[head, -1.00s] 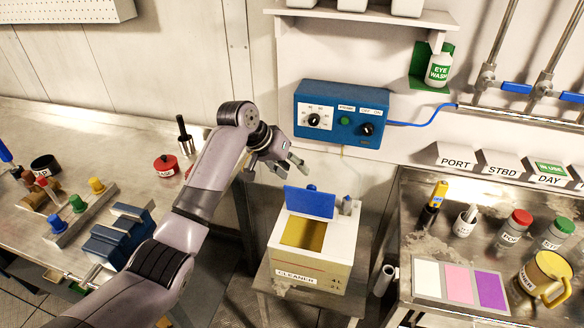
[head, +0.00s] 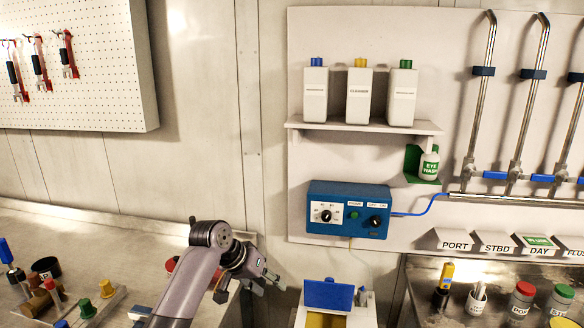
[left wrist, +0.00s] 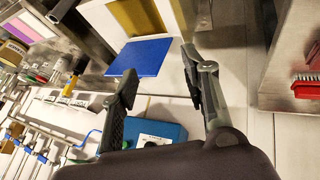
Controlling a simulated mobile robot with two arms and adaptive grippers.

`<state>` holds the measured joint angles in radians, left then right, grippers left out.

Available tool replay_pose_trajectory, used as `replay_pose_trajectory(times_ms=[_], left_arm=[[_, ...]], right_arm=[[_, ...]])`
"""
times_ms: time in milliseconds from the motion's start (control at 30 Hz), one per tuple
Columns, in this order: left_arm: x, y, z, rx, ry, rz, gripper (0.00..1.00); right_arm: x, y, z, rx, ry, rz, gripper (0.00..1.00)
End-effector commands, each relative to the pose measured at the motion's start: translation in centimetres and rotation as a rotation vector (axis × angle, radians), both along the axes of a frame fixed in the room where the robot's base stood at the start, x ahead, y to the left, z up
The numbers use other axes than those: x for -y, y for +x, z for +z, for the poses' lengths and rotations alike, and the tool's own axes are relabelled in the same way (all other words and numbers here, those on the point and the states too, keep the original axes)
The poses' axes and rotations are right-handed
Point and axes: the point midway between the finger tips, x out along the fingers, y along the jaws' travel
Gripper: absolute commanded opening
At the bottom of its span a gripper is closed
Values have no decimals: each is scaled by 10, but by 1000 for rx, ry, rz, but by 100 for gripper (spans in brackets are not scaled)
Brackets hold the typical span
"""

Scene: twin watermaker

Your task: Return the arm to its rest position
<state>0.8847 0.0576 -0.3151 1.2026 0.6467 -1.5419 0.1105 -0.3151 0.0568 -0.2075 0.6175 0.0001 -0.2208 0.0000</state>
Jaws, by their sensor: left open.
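My left arm comes in from the lower left in the head view, and its gripper (head: 258,282) is in the air left of the cleaner box's raised blue lid (head: 333,294). The fingers are apart with nothing between them. In the left wrist view the two fingers (left wrist: 164,92) stand wide open, with the blue lid (left wrist: 142,57) beyond them and the blue control box (left wrist: 152,132) behind. My right gripper is in neither view.
A blue control box (head: 347,210) is on the wall, below a shelf (head: 340,129) with three white bottles. The left bench (head: 120,236) holds colored knobs and pegs. The right bench carries jars, including a red-capped one (head: 522,300). Pipes with blue valves run along the right wall.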

Motion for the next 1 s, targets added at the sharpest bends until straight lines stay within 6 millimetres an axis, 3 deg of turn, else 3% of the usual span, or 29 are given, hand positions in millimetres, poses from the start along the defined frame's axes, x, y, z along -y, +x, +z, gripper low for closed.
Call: replay_pose_trajectory(times_ms=[67, 367, 567, 767, 1000], left_arm=[[0, 0, 0, 0, -1, -1, 42], [-6, -28, -42, -7, 26, 2, 42], [-15, -59, -78, -12, 53, 9, 42], [-30, -112, -124, -22, 95, 25, 42], [-68, -226, -177, -38, 196, 71, 42]], right_arm=[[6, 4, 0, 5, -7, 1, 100], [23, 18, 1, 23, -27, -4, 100], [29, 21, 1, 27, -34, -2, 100], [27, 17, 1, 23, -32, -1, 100], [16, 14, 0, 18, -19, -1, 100]])
